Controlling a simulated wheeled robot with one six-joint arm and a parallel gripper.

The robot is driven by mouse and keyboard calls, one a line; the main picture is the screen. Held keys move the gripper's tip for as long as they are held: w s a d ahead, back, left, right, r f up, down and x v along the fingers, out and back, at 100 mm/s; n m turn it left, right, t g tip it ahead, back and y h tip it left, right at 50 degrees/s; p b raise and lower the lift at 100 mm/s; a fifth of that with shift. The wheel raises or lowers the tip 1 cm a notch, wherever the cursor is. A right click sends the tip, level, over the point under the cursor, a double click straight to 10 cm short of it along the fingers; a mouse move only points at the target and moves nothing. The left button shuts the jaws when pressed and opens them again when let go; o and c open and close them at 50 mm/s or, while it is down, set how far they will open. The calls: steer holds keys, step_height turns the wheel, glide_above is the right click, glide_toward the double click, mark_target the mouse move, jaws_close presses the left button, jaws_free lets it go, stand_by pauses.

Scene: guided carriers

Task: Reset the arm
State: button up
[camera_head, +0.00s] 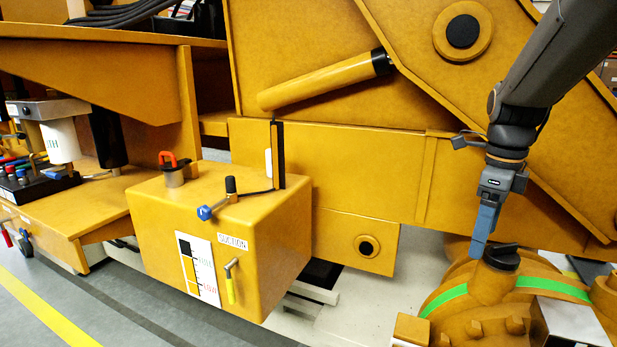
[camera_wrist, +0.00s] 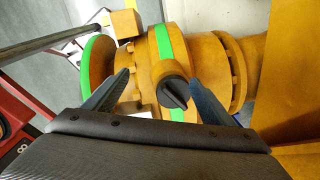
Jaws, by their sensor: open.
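My gripper (camera_head: 482,240) hangs at the right in the head view, pointing down, with its blue-grey fingers just at a black cap (camera_head: 502,257) on a yellow-orange housing. In the wrist view, the two fingers of my gripper (camera_wrist: 160,88) are spread wide. The black cap (camera_wrist: 173,92) with a raised grip bar shows between them. Both fingers look apart from the cap, with nothing held. How far the fingertips reach down beside the cap is hard to tell.
The housing (camera_head: 475,300) has green bands and bolts. A yellow tank (camera_head: 215,205) with a gauge, levers and a red-handled fitting (camera_head: 170,163) stands left of centre. Large yellow machine plates (camera_head: 360,170) rise behind my arm. A red frame (camera_wrist: 15,115) lies at the wrist view's left.

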steer(key=s+a+f+n+t, duration=0.1)
steer(key=s+a+f+n, duration=0.4)
steer(key=a+n, duration=0.6)
steer(key=s+a+f+n+t, duration=0.1)
steer(key=s+a+f+n, duration=0.2)
steer(key=a+f+n, duration=0.8)
steer(key=d+f+n+b, duration=0.1)
steer(key=d+n+b, duration=0.1)
steer(key=s+d+f+n+g+b, duration=0.1)
steer(key=d+f+n+b, duration=0.1)
steer(key=shift+s+d+n+b, duration=0.15)
steer(key=shift+d+n+b, duration=0.1)
steer(key=shift+n+b, duration=0.15)
